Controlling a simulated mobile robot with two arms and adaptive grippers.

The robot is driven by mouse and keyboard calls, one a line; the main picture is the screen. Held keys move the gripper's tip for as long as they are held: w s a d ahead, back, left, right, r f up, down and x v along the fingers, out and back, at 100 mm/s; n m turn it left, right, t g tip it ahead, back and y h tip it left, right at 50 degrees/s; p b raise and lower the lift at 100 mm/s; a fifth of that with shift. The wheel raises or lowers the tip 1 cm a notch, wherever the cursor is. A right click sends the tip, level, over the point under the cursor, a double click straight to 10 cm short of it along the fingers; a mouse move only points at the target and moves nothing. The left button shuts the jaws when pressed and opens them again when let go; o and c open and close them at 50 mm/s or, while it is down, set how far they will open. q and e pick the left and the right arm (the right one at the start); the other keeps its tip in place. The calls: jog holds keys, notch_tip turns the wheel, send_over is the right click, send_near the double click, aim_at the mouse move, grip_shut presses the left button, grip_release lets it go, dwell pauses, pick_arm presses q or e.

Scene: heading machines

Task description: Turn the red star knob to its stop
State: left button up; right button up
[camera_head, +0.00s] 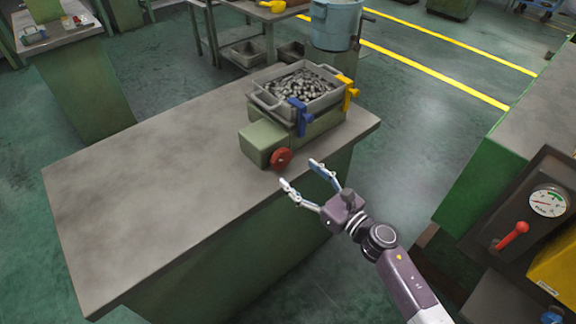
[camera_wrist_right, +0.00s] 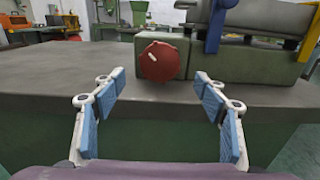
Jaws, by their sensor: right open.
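The red star knob (camera_head: 281,158) sits on the front of a green machine block (camera_head: 262,143) on the grey workbench. It also shows in the right wrist view as a round red knob (camera_wrist_right: 158,61) with a small pale mark near its top. My right gripper (camera_head: 302,173) is open and empty, just in front of the knob, with its fingers pointing at it. In the right wrist view the two blue-padded fingers (camera_wrist_right: 158,95) stand wide apart, and the knob lies between and beyond them, apart from both. My left gripper is not in view.
A grey tray of metal parts (camera_head: 303,82) rests on the machine, held by a blue clamp (camera_head: 299,117) and a yellow clamp (camera_head: 346,92). The workbench (camera_head: 150,190) is bare to the left. A panel with a gauge (camera_head: 547,203) and red lever (camera_head: 512,236) stands at right.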

aim_at(284, 162)
jog(key=x, duration=0.3)
jog(key=shift+w, duration=0.15)
jog(key=shift+p+x, duration=0.35)
jog(key=shift+x, duration=0.9)
jog(key=shift+a, duration=0.1)
jog(key=c, duration=1.2)
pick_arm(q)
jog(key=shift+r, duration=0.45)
pick_arm(e)
jog(key=shift+o, duration=0.2)
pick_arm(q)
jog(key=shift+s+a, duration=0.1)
pick_arm(e)
jog(key=shift+m, duration=1)
pick_arm(q)
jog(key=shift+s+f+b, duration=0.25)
jog(key=shift+b, duration=0.05)
pick_arm(e)
jog(key=shift+m, duration=2.5)
